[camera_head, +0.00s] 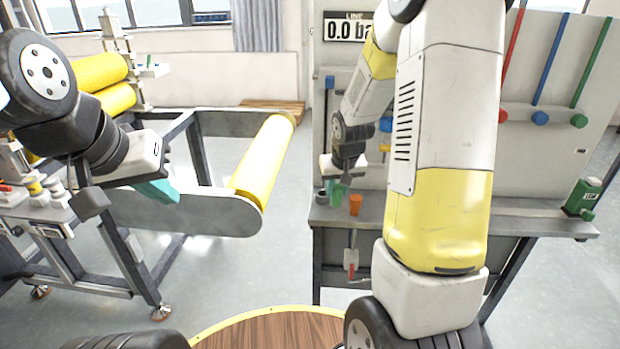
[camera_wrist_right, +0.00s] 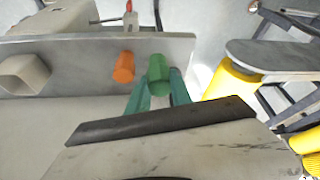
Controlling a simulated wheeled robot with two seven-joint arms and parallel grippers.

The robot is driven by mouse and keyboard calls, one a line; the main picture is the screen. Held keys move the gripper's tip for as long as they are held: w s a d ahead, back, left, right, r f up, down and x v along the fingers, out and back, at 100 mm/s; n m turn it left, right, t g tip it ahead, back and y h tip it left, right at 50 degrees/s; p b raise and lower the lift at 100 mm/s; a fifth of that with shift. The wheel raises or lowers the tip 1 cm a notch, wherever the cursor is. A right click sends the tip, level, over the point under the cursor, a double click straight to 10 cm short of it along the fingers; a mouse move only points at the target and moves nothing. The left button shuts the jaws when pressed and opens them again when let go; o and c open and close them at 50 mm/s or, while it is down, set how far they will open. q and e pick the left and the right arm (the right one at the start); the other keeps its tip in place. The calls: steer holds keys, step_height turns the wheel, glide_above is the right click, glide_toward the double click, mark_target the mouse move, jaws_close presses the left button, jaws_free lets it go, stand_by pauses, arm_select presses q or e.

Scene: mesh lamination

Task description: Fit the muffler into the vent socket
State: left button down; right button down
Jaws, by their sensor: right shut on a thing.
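My right gripper (camera_head: 337,188) is low over the grey bench at the panel. In the right wrist view its teal fingers (camera_wrist_right: 157,92) are shut on a green cylinder (camera_wrist_right: 158,72), apparently the muffler. The green cylinder also shows in the head view (camera_head: 336,200). I cannot tell whether it touches the bench. An orange cylinder (camera_head: 355,204) stands just right of it, apart from the fingers; it shows left of the green one in the wrist view (camera_wrist_right: 124,67). I cannot pick out the vent socket for sure. My left gripper (camera_head: 160,190) hangs at the left, its finger gap hidden.
The bench (camera_head: 510,209) carries a green box (camera_head: 581,198) at its right end. The upright panel (camera_head: 545,150) has coloured tubes and knobs. A hollow grey block (camera_wrist_right: 22,75) shows in the wrist view. A frame with a yellow roller (camera_head: 264,160) stands left, with open floor between.

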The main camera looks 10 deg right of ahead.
steer(key=w, duration=0.3)
steer(key=w+a, duration=0.1)
steer(key=w, duration=0.2)
steer(key=w+a+f, duration=0.1)
steer(key=w, duration=0.2)
step_height(320, 180, down, 3)
steer(key=shift+d+f, duration=0.1)
steer(key=shift+f, duration=0.1)
steer(key=shift+s+f, duration=0.1)
steer(key=shift+f, duration=0.15)
